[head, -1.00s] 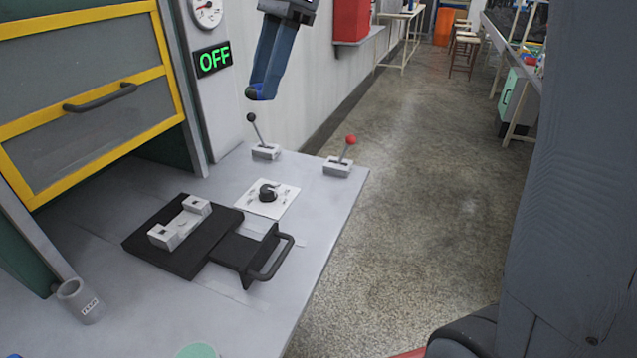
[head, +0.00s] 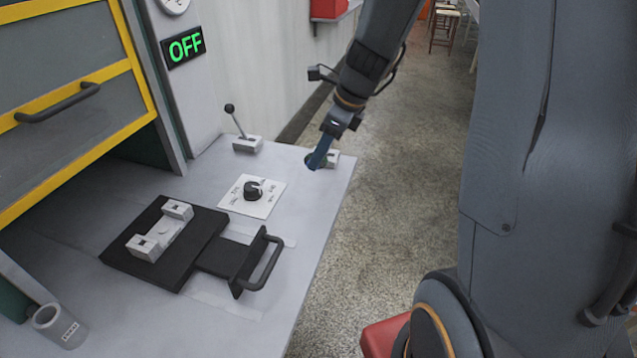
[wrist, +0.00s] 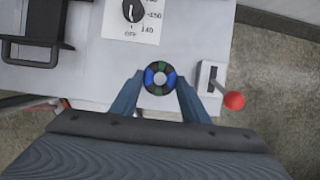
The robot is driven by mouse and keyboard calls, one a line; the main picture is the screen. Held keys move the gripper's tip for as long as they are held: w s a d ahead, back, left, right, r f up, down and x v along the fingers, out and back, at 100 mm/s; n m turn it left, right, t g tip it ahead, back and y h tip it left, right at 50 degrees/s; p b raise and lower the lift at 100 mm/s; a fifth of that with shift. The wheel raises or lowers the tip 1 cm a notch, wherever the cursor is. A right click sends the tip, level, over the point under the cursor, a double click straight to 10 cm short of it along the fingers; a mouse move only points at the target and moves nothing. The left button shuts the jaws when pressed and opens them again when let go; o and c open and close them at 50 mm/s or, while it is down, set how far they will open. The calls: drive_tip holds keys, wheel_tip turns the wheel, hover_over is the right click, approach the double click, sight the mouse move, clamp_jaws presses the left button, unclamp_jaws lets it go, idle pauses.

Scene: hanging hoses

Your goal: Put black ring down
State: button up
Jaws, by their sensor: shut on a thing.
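The black ring (wrist: 160,66), with blue and green patches, is between the two blue fingertips of my gripper (wrist: 160,80) in the wrist view. My gripper is shut on it. The ring's hole shows a pale surface below. In the head view my gripper (head: 317,160) points down at the right edge of the grey worktop (head: 300,255), in front of the red-knobbed lever. The ring is small and mostly hidden there. I cannot tell its exact height above the worktop.
The lever with a red knob (wrist: 233,100) is just right of the ring. A dial plate (head: 252,196), a black-knobbed lever (head: 237,125), a black sliding tray with a handle (head: 265,262) and a grey cup (head: 58,326) are on the worktop. A sign (head: 186,46) reads OFF.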

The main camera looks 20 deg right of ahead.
sight(315, 189)
wheel_tip(315, 189, down, 8)
drive_tip(key=shift+f, duration=0.1)
idle(0.4)
drive_tip(key=shift+f+b, duration=0.1)
drive_tip(key=shift+b, duration=0.2)
drive_tip(key=o, duration=1)
